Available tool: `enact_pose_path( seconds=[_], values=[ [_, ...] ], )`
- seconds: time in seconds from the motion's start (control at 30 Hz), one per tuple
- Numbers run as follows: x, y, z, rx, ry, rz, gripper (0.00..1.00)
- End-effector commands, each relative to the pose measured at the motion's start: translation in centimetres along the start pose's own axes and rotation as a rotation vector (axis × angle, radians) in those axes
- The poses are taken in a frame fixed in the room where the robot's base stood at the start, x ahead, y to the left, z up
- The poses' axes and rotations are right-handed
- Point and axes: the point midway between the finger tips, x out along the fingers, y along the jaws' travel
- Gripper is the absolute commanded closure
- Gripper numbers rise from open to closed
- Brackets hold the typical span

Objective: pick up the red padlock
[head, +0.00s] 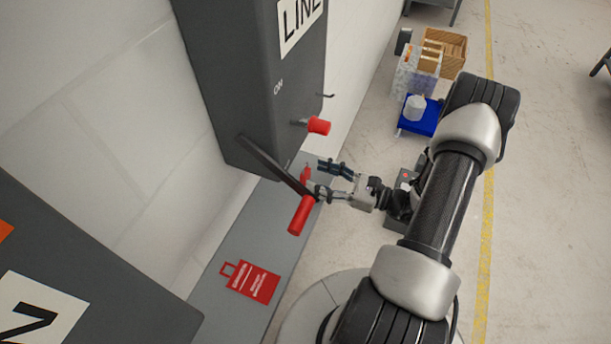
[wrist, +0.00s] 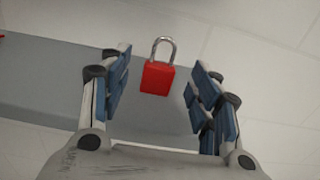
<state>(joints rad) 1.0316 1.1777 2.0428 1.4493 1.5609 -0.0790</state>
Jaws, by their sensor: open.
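The red padlock (wrist: 157,78) shows in the wrist view, with a red body and a grey shackle towards the top of the picture. It lies in line with the gap between the two fingers of my gripper (wrist: 160,64), and neither finger appears to touch it. In the head view my gripper (head: 319,177) is open, beside the grey bench and below the grey box. A small red patch (head: 306,174) just past the fingertips may be the padlock; the fingers and a dark bar partly hide that area.
A dark bar (head: 268,164) and a red handle (head: 300,216) are close to my gripper. A red tag (head: 253,281) lies on the grey bench (head: 222,305). Open floor is to the right.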

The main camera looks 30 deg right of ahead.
Motion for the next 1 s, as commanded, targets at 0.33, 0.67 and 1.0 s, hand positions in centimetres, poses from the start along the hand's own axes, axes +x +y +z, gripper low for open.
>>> enact_pose_path(
  seconds=[0.33,0.67,1.0],
  values=[
    [4.2,-0.1,-0.1,0.001,0.000,0.002,0.43],
    [4.2,-0.1,-0.1,0.001,0.000,0.001,0.51],
    [4.2,-0.1,-0.1,0.001,0.000,0.001,0.74]
  ],
)
